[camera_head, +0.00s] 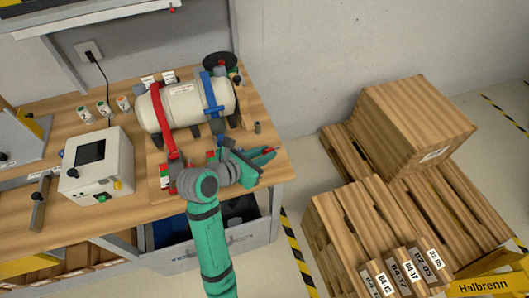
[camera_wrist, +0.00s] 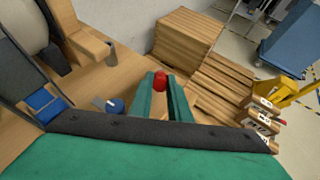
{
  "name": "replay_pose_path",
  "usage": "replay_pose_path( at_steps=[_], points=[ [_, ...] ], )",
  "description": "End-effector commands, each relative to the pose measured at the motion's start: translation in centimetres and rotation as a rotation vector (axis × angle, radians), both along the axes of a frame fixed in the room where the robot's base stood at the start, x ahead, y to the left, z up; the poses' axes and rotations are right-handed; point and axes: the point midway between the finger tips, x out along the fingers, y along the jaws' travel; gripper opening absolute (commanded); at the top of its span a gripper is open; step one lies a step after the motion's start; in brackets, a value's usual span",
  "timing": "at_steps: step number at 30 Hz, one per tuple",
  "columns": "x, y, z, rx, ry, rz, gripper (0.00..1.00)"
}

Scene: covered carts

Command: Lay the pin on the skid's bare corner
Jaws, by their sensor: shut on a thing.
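My gripper (camera_head: 265,156) is over the right end of the workbench, with its green fingers pointing right. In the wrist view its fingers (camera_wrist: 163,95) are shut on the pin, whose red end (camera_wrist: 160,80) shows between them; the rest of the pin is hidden. A white tank (camera_head: 185,104) lies behind my gripper under a red strap and a blue strap, on a wooden base that I take as the skid. A wooden block (camera_wrist: 88,45) shows beside the tank in the wrist view. My arm hides part of the bench front.
A short grey peg (camera_head: 257,128) stands upright near the bench's right edge. A blue knob (camera_wrist: 114,106) is close to my gripper. A white control box (camera_head: 97,165) stands at left. Pallets (camera_head: 343,215) with a wooden box (camera_head: 415,118) are on the floor at right.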

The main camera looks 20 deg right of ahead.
Motion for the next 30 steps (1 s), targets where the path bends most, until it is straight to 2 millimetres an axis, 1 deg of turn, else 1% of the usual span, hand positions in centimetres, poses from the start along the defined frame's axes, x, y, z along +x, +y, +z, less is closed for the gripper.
replay_pose_path(
  at_steps=[16,17,18,19,20,30],
  points=[
    [0.01,-0.01,-0.94,0.0,0.001,0.0,0.0],
    [0.0,0.0,-0.96,0.0,0.001,0.0,0.19],
    [0.01,0.01,-0.94,0.0,0.0,0.0,0.28],
    [0.01,0.0,-0.94,0.0,0.0,0.0,0.35],
    [0.01,0.0,-0.93,0.0,0.0,0.0,0.38],
    [0.1,0.16,-0.91,0.001,-0.001,0.004,0.38]
  ],
)
